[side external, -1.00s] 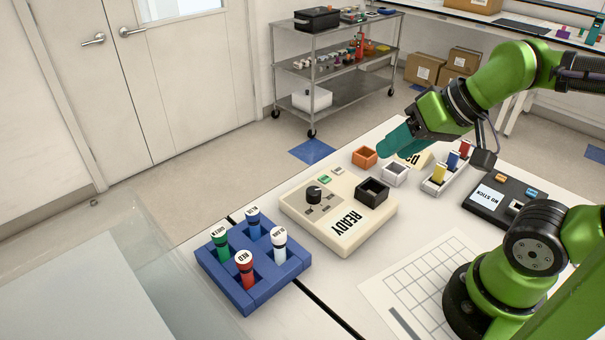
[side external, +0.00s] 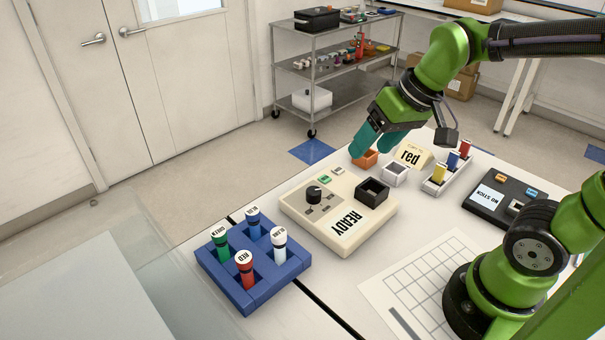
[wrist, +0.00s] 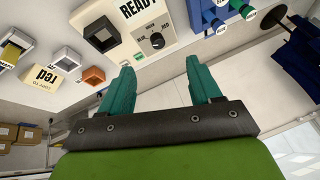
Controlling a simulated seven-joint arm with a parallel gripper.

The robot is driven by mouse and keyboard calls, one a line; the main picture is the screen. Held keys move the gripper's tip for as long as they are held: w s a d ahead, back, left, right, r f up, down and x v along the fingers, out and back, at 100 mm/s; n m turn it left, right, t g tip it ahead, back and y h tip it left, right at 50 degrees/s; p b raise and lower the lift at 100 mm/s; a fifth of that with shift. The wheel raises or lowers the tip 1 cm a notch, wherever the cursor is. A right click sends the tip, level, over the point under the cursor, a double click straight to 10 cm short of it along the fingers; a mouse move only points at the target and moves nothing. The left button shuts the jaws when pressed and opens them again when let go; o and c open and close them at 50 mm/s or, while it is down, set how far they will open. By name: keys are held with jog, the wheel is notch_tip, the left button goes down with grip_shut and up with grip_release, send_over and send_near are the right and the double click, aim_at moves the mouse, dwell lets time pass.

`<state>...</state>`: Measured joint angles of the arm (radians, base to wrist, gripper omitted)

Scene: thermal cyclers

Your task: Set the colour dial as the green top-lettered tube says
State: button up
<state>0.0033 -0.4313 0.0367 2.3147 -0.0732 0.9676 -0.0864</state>
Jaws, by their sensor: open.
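The green tube (side external: 220,243) stands upright in the front-left blue rack (side external: 250,292); its white top has dark letters too small to read surely. Red, blue and white tubes share the rack. The black colour dial (side external: 314,194) is on the cream console (side external: 338,215) marked READY, with small dark labels beside it. The dial (wrist: 157,41) also shows in the wrist view. My gripper (side external: 379,145) is open and empty, above the table behind the console, apart from the dial. In the wrist view its teal fingers (wrist: 160,82) are spread with nothing between them.
The console bears a black open socket (side external: 372,193). Behind it are an orange box (side external: 364,160), a white box (side external: 395,173) and a card reading "red" (side external: 411,157).

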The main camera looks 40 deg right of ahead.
aim_at(314, 190)
jog(key=w+f+n+g+h, duration=0.2)
jog(key=w+n+g, duration=0.3)
jog(key=w+n, duration=0.85)
jog(key=f, duration=1)
jog(key=a+f, duration=0.1)
jog(key=f, duration=0.5)
jog(key=shift+s, duration=0.1)
jog(key=c, duration=1)
jog(key=shift+c, duration=0.2)
